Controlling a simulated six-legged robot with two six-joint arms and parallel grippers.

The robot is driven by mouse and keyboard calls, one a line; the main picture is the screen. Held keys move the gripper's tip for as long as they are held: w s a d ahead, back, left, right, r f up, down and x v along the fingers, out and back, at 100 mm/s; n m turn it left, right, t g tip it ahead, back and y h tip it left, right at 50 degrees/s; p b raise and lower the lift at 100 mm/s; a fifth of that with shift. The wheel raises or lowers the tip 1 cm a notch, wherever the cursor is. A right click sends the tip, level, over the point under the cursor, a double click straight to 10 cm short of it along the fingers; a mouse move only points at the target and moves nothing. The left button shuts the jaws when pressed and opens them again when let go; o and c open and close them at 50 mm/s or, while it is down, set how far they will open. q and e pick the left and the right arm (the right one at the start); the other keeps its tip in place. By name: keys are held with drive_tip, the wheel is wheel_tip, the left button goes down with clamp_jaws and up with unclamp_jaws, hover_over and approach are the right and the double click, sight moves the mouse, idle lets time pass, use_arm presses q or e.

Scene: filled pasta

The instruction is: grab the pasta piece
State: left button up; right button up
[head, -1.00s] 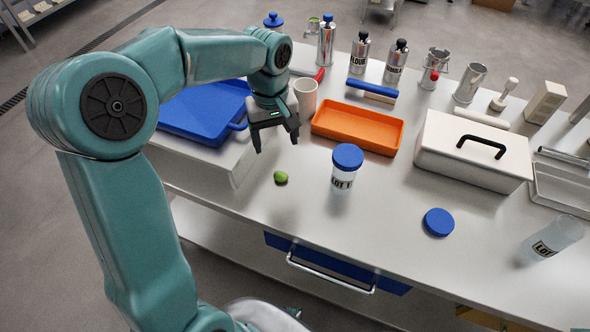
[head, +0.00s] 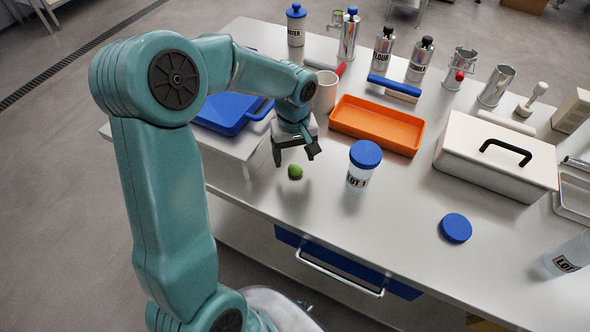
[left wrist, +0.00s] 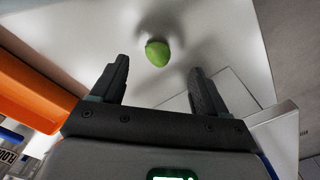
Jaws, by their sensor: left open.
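The pasta piece (head: 295,172) is a small green lump lying on the grey-white worktop (head: 310,215). My left gripper (head: 296,158) is open and empty, just above and behind the piece in the head view. In the left wrist view the pasta piece (left wrist: 157,53) shows beyond the tips of the two spread fingers (left wrist: 158,75), roughly centred between them and apart from both. My right gripper does not show.
A jar with a blue lid (head: 366,154) stands right of the piece. An orange tray (head: 377,144) and a white mug (head: 326,105) stand behind. A blue tray (head: 225,125) sits on a raised block at left. The worktop in front is clear.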

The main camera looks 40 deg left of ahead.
sight(295, 168)
use_arm(q)
wheel_tip(295, 168, down, 5)
drive_tip(key=shift+r, duration=0.1)
drive_tip(key=shift+w, duration=0.1)
drive_tip(key=c, duration=1.1)
